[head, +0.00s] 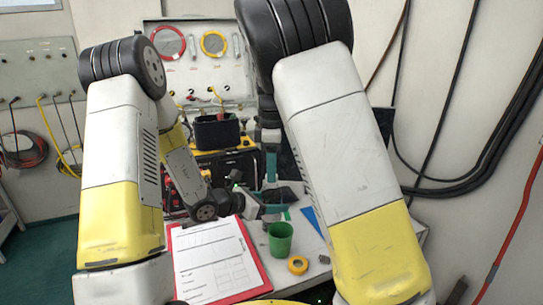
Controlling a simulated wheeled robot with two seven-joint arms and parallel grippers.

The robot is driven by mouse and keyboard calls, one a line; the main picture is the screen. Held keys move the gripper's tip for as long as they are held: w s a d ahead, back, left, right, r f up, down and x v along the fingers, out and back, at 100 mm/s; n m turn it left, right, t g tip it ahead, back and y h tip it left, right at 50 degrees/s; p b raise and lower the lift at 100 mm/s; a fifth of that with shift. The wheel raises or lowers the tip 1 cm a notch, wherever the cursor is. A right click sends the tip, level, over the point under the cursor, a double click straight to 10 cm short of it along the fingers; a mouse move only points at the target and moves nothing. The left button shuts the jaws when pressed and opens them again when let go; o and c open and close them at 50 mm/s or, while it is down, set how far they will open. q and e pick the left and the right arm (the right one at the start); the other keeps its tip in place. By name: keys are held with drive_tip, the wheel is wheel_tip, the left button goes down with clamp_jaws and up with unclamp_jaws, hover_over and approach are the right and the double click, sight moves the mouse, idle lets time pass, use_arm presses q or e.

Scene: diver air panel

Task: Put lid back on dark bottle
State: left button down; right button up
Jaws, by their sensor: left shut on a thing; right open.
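My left gripper (274,209) reaches in from the left, low over the table and behind the green cup. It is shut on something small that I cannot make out. My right gripper (271,178) points down just above and behind it, open. A dark shape (284,195) shows close to both grippers; I cannot tell whether it is the dark bottle. I cannot make out the lid. My arms hide part of the table.
A green cup (280,240) and a yellow tape roll (298,265) stand in front of the grippers. A red clipboard (262,272) with paper lies at front left. A blue flat piece (313,221) lies to the right. A black open bin (216,132) stands at the back.

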drive_tip(key=shift+f, duration=0.65)
